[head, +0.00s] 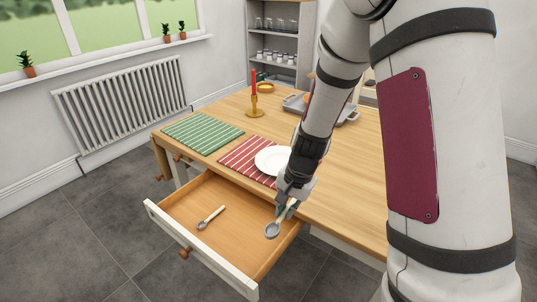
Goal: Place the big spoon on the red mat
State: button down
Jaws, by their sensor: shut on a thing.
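The big spoon (272,230) has a grey bowl and a pale handle. My gripper (287,209) is shut on its handle, and the bowl hangs down to the left, over the right part of the open drawer. The fingers partly hide the handle. The red mat (235,155) with white stripes lies on the table behind and left of my gripper. A white plate (270,160) sits on the right part of the mat, and my arm hides some of that area.
The open drawer (160,223) juts from the wooden table (345,180) and holds a smaller spoon (210,217). A green striped mat (202,132) lies left of the red one. A brass holder with a red candle (254,95) and a grey tray (346,112) stand farther back.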

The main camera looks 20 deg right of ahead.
aim_at(244, 150)
jog(key=i, duration=0.85)
